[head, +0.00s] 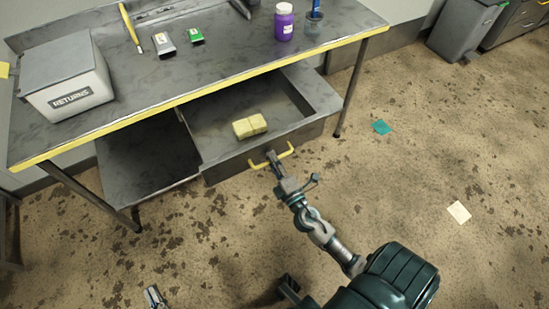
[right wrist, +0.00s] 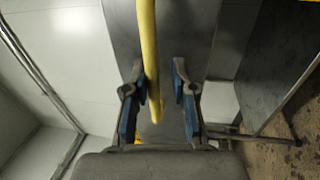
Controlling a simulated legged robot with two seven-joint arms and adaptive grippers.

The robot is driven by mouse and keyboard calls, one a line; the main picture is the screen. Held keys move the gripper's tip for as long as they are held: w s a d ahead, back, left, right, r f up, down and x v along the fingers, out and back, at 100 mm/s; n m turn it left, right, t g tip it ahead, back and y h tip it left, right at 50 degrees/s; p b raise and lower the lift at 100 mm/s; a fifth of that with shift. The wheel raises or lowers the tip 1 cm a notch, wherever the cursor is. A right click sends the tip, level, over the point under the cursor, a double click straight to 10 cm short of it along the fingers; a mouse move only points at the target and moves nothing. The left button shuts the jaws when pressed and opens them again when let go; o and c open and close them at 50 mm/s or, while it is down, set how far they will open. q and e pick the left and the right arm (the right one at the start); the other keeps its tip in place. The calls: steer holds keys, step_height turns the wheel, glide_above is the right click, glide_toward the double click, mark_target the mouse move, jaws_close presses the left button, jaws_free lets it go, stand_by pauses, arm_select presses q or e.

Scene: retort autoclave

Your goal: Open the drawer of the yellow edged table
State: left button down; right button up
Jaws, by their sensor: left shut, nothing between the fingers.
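The yellow-edged table (head: 230,73) stands across the upper left of the head view. Its grey drawer (head: 210,172) is pulled out towards me, with the inside showing. The yellow drawer handle (head: 288,151) is on its front; in the right wrist view the handle (right wrist: 149,60) runs between the blue-padded fingers. My right gripper (head: 274,160) is at the handle. Its fingers (right wrist: 160,95) stand apart around the bar, with a gap on the right side, so it is open. My left gripper (head: 153,297) is shut and empty, low over the floor at the bottom edge.
A yellow block (head: 250,126) lies in the drawer. A table leg (head: 351,88) is right of the drawer. The floor at right is open, with a teal scrap (head: 381,127) and a pale card (head: 459,212).

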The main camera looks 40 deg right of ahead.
steer(key=shift+o, duration=0.4)
steer(key=shift+w, duration=0.1)
steer(key=shift+r, duration=0.15)
steer(key=v, duration=1.2)
